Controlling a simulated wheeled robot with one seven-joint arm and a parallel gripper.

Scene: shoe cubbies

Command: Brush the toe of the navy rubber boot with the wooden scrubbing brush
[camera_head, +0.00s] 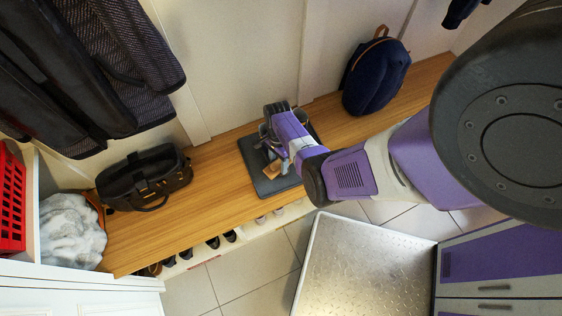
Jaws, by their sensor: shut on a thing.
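My gripper (269,146) is over the dark grey mat (262,184) on the wooden bench, seen small and partly hidden by my own wrist. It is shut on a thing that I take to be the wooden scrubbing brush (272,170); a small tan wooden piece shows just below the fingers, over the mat. The navy rubber boot is not clearly seen; my wrist and forearm cover much of the mat's right side. I cannot tell whether the brush touches the boot.
The wooden bench (210,190) runs along the wall. A black bag (145,180) and grey fluffy thing (70,230) lie to the left, a navy backpack (376,76) to the right. Dark coats (90,70) hang upper left. Several shoes (213,242) stand below the bench's front edge.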

